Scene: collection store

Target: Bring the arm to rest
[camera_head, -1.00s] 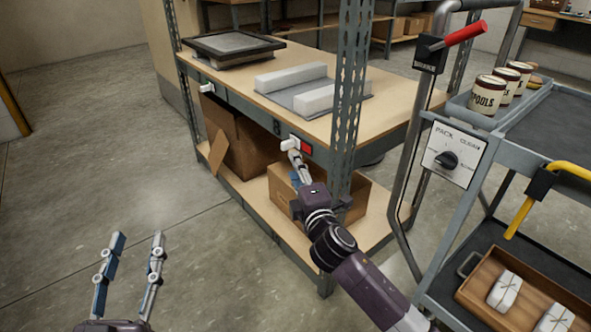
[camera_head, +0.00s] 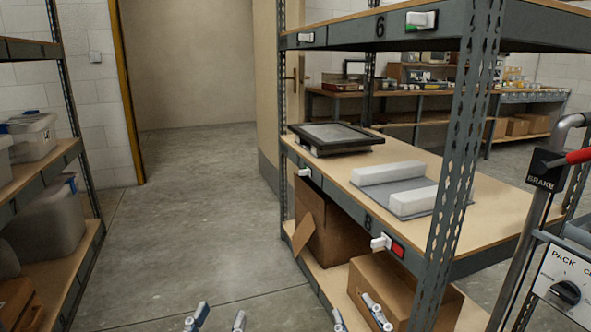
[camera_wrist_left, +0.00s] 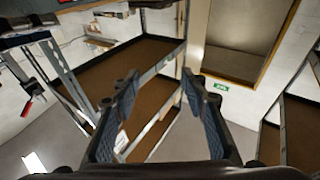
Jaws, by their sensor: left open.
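My left gripper (camera_head: 220,318) shows at the bottom edge of the head view, with only its fingertips in the picture. The fingertips stand apart with nothing between them. In the left wrist view my left gripper (camera_wrist_left: 160,78) is open and empty, with the rack beyond it. My right gripper (camera_head: 358,314) shows at the bottom edge of the head view, in front of the cardboard box (camera_head: 410,300). Its two fingertips are apart, with nothing seen between them. Both arms behind the fingertips are out of the head view.
A metal rack (camera_head: 445,200) stands at the right, with a black frame (camera_head: 336,147) and white blocks on its shelf. A white switch by a red patch (camera_head: 398,249) is on its edge. A second rack (camera_head: 88,160) stands left. Floor (camera_head: 190,220) between is clear.

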